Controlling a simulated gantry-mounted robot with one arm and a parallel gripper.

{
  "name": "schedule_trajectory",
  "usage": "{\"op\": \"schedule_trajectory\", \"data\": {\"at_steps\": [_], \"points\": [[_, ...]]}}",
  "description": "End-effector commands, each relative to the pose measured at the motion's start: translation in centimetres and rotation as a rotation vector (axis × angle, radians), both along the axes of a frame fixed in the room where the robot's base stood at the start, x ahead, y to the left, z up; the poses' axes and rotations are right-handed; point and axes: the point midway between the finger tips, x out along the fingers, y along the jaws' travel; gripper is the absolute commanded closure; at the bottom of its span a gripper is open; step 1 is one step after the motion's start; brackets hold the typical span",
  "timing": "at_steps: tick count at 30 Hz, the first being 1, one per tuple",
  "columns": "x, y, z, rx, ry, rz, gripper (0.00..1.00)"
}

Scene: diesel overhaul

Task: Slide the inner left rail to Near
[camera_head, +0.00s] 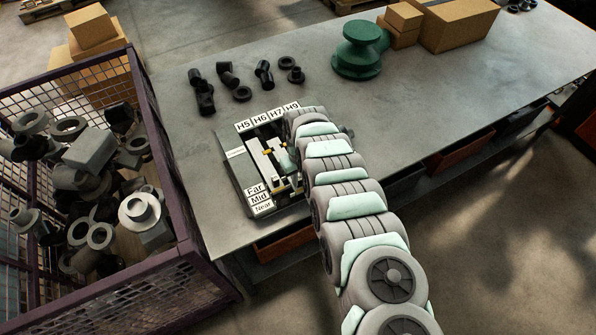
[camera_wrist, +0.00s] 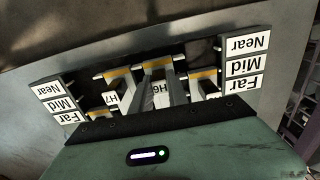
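The rail fixture (camera_head: 232,170) lies on the table under the end of my arm. Its far edge has labels H5, H6, H7 and H9, and its near left corner has Far, Mid and Near. The wrist view shows the fixture (camera_wrist: 255,68) upside down, with several pale rails bearing orange marks. One marked rail (camera_wrist: 157,66) near the middle reaches closer to the Near side than its neighbours. Which rail is the inner left one is hard to tell. My gripper (camera_head: 289,161) is at the fixture's right side, low over the rails.
Black pipe fittings (camera_head: 229,76) lie behind the fixture. A green turned part (camera_head: 357,50) and cardboard boxes (camera_head: 459,24) stand farther back. A mesh crate (camera_head: 160,128) full of metal parts is at the left.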

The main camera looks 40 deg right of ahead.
Motion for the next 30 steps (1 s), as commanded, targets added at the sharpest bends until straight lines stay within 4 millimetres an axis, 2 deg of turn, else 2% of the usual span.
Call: {"op": "schedule_trajectory", "data": {"at_steps": [9,10,17,26,30], "points": [[-0.36,0.12,-0.22,0.005,0.011,0.0,1.0],[-0.36,0.12,-0.22,0.005,0.011,0.0,0.78],[-0.24,0.09,-0.18,0.003,0.007,0.0,0.6],[-0.16,0.08,-0.08,0.003,0.005,0.0,0.58],[-0.05,0.06,0.55,0.003,0.004,0.001,0.58]]}}
